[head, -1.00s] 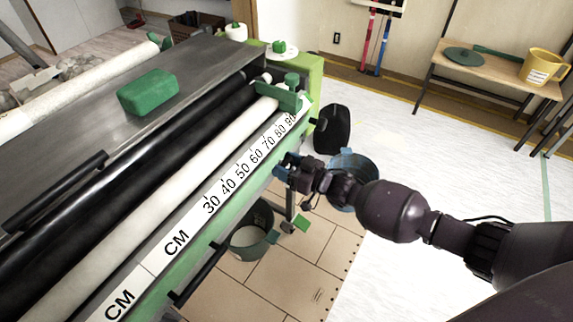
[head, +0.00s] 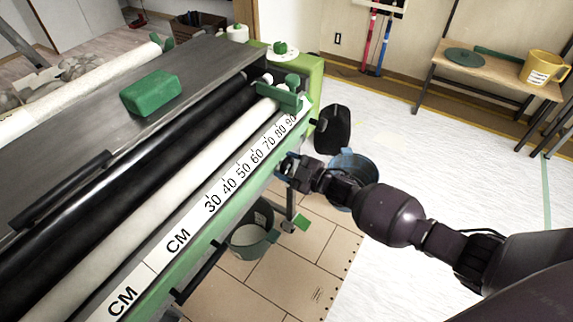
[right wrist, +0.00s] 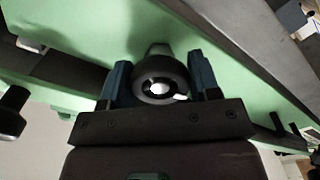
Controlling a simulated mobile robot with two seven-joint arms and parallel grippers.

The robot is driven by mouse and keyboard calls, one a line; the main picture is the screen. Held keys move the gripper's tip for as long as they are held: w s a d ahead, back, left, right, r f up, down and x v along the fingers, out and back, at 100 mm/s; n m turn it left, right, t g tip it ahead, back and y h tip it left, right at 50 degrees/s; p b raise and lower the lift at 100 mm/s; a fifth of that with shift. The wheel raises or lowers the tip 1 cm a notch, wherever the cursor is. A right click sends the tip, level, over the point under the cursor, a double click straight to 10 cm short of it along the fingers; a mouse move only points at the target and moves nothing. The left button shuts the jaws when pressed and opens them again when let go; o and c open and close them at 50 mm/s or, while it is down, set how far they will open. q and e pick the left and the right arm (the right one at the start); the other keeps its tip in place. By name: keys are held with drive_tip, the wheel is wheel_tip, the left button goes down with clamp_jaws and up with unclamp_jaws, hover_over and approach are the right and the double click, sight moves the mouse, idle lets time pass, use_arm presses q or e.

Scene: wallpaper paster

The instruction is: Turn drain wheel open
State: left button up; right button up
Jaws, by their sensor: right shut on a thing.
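The wallpaper paster (head: 190,228) is a long machine with black and white rollers, a green frame and a centimetre scale along its front edge. My right gripper (head: 284,166) is at the front side of the machine, below the scale near the high numbers. In the right wrist view the drain wheel (right wrist: 160,78), a dark round knob with a bright centre, sits between the two blue fingertips of my right gripper (right wrist: 161,82). The fingers are shut on it, one on each side. In the head view the wheel is hidden by the gripper. My left gripper is not in view.
A grey-green bucket (head: 250,240) stands on the floor below the machine, and a blue bucket (head: 352,168) is behind my right arm. A green block (head: 150,92) lies on the machine top. A bench (head: 490,75) holds a yellow jug (head: 542,67).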

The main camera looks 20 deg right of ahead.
drive_tip(key=shift+n, duration=0.6)
drive_tip(key=o, duration=0.9)
drive_tip(key=shift+s, duration=0.1)
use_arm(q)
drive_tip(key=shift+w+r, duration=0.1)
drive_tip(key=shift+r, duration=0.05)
use_arm(e)
drive_tip(key=shift+s+d, duration=0.15)
drive_tip(key=shift+d, duration=0.1)
use_arm(q)
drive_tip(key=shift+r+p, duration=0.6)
drive_tip(key=shift+p, duration=0.2)
use_arm(e)
drive_tip(key=v, duration=1)
drive_tip(key=shift+s, duration=0.1)
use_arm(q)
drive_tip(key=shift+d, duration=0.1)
use_arm(e)
drive_tip(key=shift+d, duration=0.1)
